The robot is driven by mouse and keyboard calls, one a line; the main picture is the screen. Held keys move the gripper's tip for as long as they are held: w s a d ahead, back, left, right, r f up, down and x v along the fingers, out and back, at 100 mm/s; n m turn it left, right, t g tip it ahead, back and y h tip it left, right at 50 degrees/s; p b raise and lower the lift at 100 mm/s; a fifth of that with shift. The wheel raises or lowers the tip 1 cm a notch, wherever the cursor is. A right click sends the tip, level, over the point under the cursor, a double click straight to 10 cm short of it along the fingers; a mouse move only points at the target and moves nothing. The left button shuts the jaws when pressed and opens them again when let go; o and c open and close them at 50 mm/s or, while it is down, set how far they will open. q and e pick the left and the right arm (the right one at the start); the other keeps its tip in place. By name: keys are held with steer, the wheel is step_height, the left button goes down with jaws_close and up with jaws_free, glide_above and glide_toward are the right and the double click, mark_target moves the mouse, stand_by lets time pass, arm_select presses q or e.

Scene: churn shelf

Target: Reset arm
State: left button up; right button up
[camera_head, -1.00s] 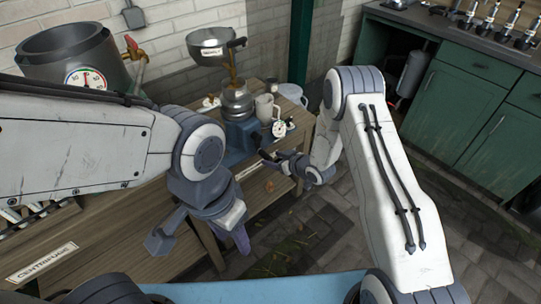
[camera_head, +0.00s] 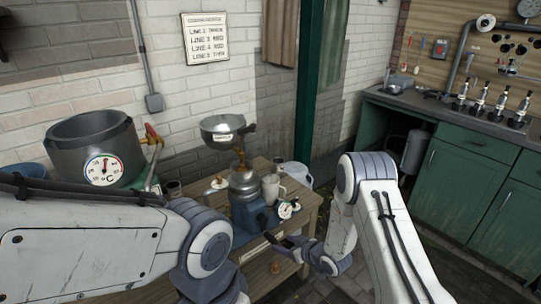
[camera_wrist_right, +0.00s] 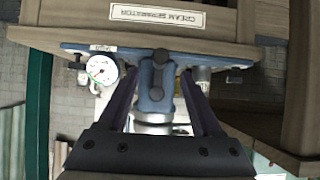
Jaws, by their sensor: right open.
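My right gripper (camera_head: 285,246) is in front of the blue base (camera_head: 248,214) of the cream separator, over the wooden bench's front edge. In the right wrist view the gripper (camera_wrist_right: 160,100) is open, and nothing is seen held between its fingers. The blue separator part (camera_wrist_right: 154,85) shows between and beyond the fingers; I cannot tell whether they touch it. My left arm (camera_head: 90,245) comes in from the left and leaves the picture at the bottom; its gripper is out of view. The separator has a steel bowl (camera_head: 228,128) on top.
A mug (camera_head: 271,189) and a small white dial gauge (camera_head: 287,209) stand right of the separator on the bench (camera_head: 308,204). A grey vat (camera_head: 88,140) with a thermometer is behind my left arm. Green cabinets (camera_head: 470,185) stand at the right; open floor lies before them.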

steer(key=s+a+r+g+h+p, duration=0.2)
steer(key=s+r, duration=0.2)
steer(key=r, duration=0.5)
steer(key=s+a+r+g+h+p, duration=0.1)
steer(key=s+a+r+h+p, duration=0.2)
steer(key=r, duration=0.7)
steer(key=s+d+r+g+p, duration=0.1)
steer(key=s+r+g, duration=0.2)
steer(key=s, duration=1.2)
steer(key=s+d+r+g+p, duration=0.1)
steer(key=s+r+g, duration=0.2)
steer(key=s+r, duration=0.7)
steer(key=s, duration=0.5)
steer(key=shift+d+r+h, duration=0.15)
steer(key=shift+r+h, duration=0.05)
steer(key=shift+h, duration=0.2)
